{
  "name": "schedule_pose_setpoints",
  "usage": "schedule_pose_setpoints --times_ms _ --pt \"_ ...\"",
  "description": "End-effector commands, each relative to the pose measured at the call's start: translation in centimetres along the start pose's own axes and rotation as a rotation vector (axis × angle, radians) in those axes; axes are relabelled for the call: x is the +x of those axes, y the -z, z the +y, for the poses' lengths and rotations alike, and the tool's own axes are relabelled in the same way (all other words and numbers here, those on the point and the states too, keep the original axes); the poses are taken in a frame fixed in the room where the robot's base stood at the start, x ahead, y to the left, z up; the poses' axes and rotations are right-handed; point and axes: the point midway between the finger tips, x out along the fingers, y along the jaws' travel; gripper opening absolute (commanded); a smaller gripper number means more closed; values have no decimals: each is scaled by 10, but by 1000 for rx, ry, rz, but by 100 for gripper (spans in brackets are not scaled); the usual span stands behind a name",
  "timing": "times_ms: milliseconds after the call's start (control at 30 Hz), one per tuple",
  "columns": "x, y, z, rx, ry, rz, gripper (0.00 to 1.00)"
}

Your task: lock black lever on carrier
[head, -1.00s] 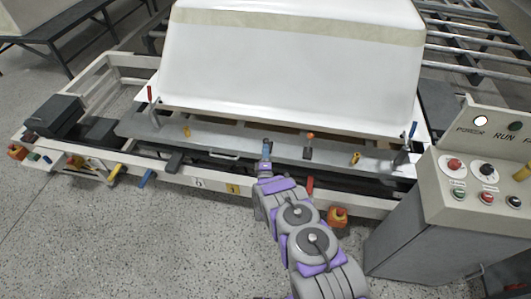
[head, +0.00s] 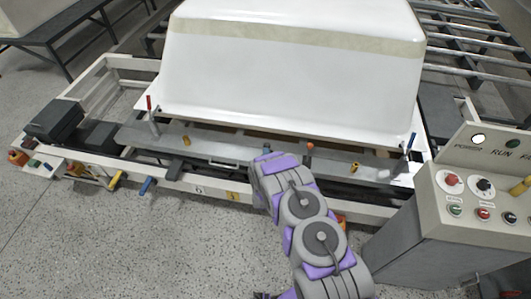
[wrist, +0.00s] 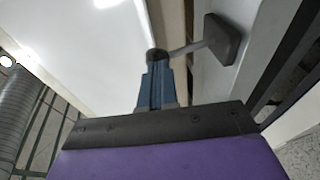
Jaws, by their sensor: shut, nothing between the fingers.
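In the wrist view my gripper (wrist: 155,85) has its blue-grey fingers together and empty. A dark grey block (wrist: 222,40) on a thin grey rod lies just beyond the fingertips, toward the right. It may be the black lever, but I cannot be sure, nor whether the fingers touch the rod. In the head view my gripper is mostly hidden behind my own wrist, over the carrier's front edge. The carrier (head: 165,134) is a long pale frame with a grey front beam. A black piece (head: 175,166) sits on its front edge, left of my gripper.
A white tub shell (head: 290,65) rests on the carrier. Red-tipped (head: 149,103), orange-tipped (head: 309,146) and blue-tipped (head: 411,141) levers stand along the frame. A control box (head: 470,190) stands at the right.

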Motion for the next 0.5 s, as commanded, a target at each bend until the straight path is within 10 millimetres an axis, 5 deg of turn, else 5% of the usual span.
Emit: schedule_pose_setpoints --times_ms 500 --pt "35 -8 24 58 290 -1 0"
